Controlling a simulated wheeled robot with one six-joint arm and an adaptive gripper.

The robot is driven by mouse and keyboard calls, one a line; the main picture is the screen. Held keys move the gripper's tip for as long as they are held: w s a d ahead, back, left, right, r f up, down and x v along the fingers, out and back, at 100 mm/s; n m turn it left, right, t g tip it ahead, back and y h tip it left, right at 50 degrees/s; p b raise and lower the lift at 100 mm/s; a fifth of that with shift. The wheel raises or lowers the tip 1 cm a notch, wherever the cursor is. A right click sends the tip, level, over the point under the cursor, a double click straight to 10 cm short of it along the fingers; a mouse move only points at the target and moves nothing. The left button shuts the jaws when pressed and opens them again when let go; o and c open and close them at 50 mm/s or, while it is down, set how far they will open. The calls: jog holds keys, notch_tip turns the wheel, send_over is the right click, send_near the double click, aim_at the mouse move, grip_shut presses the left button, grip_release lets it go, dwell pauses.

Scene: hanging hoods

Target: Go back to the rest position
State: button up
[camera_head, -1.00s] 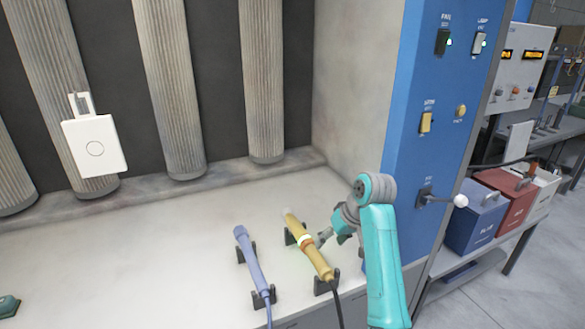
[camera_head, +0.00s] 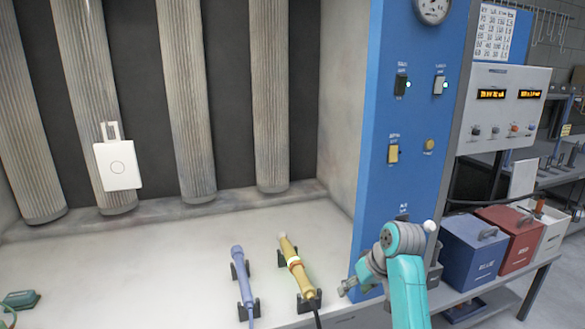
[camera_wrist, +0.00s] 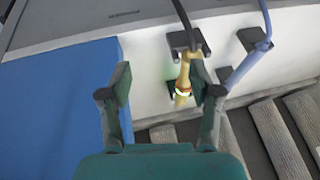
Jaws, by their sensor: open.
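My gripper (camera_head: 347,289) is in front of the white bench near the blue panel, at the lower right of the head view. In the wrist view my gripper (camera_wrist: 160,88) has its two fingers spread apart with nothing held between them. The yellow tool (camera_head: 296,266) rests in its black holder, to the left of my gripper and apart from it. It also shows in the wrist view (camera_wrist: 186,80), beyond the right finger and partly behind it. The blue-violet tool (camera_head: 243,276) rests in its own holder left of the yellow one.
The blue panel (camera_head: 400,120) with switches stands close to my arm. A blue box (camera_head: 474,248) and a red box (camera_head: 511,236) stand on a shelf at right. A white plate (camera_head: 118,165) hangs before the grey columns. The bench's middle (camera_head: 150,255) is clear.

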jog(key=s+f+m+t, duration=0.1)
jog(key=s+f, duration=0.3)
jog(key=f, duration=0.5)
jog(key=s+f+m+t, duration=0.1)
jog(key=s+f+t, duration=0.1)
jog(key=s+f, duration=0.5)
jog(key=s+f+m+t+h, duration=0.1)
jog(key=s+f+t+h, duration=0.1)
jog(key=s+f, duration=1.1)
jog(key=s+d+r+t+h, duration=0.1)
jog(key=s+r+t, duration=0.15)
jog(key=s, duration=0.75)
jog(key=s+d+r+t, duration=0.1)
jog(key=s+r, duration=0.2)
jog(key=s, duration=0.6)
jog(key=s+r+t, duration=0.2)
jog(key=s+r, duration=1.3)
jog(key=shift+t, duration=0.35)
jog(key=shift+a+r, duration=0.1)
